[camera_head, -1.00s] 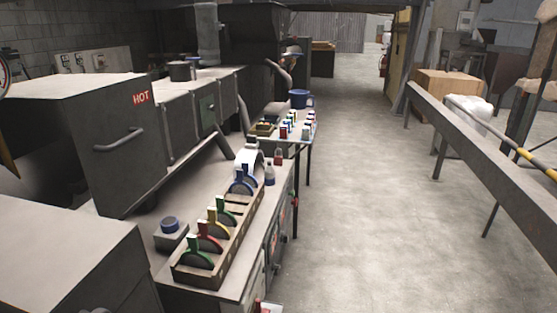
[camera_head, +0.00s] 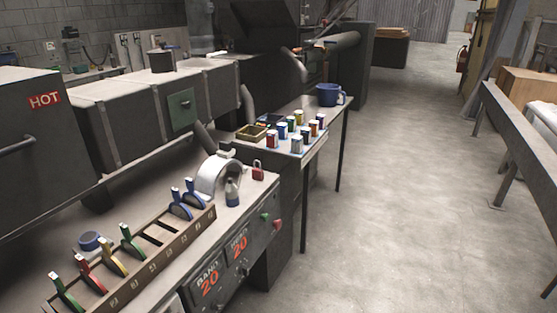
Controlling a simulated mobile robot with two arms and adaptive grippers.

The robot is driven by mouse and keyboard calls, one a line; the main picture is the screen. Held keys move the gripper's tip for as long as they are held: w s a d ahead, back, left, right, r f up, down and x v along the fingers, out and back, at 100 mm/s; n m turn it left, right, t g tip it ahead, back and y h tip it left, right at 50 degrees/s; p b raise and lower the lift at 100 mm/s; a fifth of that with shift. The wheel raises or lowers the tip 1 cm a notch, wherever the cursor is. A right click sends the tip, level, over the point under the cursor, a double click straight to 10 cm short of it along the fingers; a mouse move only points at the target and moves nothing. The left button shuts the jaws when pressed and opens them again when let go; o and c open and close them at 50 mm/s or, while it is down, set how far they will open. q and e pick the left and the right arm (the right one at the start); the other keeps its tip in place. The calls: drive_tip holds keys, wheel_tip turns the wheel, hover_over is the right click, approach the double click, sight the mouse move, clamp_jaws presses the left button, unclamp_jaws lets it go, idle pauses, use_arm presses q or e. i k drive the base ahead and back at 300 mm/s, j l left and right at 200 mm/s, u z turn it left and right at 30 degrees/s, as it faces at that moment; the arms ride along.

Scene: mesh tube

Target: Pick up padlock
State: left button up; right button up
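A small red padlock (camera_head: 258,171) stands near the far right corner of the grey control bench, its shackle pointing up. Nothing touches the padlock that I can see. Neither of my grippers shows in the head view.
A side table beyond holds several small coloured cans (camera_head: 297,143) and a blue mug (camera_head: 328,95). Open concrete floor (camera_head: 400,200) lies to the right, bounded by a long grey beam (camera_head: 520,140).

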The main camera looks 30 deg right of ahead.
sight(256, 173)
drive_tip(key=i+l+u, duration=0.1)
drive_tip(key=l, duration=0.35)
drive_tip(key=i+l, duration=0.2)
drive_tip(key=l, duration=0.25)
drive_tip(key=i+l+u, duration=0.15)
drive_tip(key=l, duration=0.35)
drive_tip(key=i+l, duration=0.1)
drive_tip(key=l, duration=0.35)
drive_tip(key=i+l+u, duration=0.15)
drive_tip(key=l, duration=0.8)
drive_tip(key=i+u, duration=0.05)
